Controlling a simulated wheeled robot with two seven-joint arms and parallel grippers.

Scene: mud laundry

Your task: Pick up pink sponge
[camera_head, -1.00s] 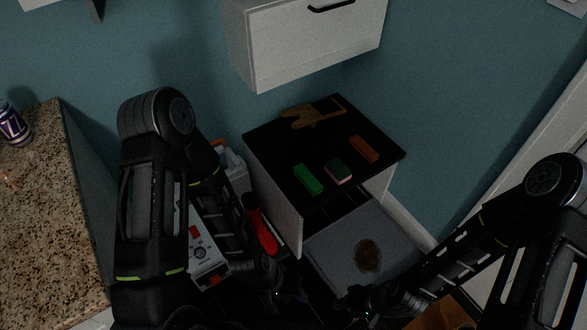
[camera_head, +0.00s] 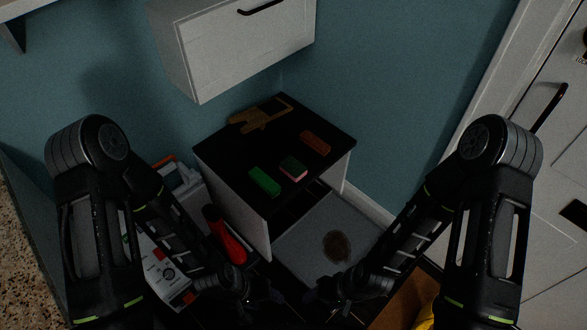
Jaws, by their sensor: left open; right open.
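A small sponge (camera_head: 293,168) with a dark green top and a pink lower edge lies on the black top of a low cabinet (camera_head: 229,153). It sits between a bright green block (camera_head: 265,182) and an orange-brown block (camera_head: 315,143). My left gripper (camera_head: 266,296) is low at the bottom of the view, below the cabinet's near side, open and apart from the sponge. My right gripper (camera_head: 317,291) is low beside it, to its right, also open and apart from the sponge. Both grippers are dark and hard to make out.
A tan glove (camera_head: 262,115) lies at the back of the cabinet top. A white wall cabinet (camera_head: 247,48) hangs above. A grey mat (camera_head: 300,243) with a brown stain (camera_head: 337,247) is on the floor. A red bottle (camera_head: 224,235) and a white box (camera_head: 160,270) stand left.

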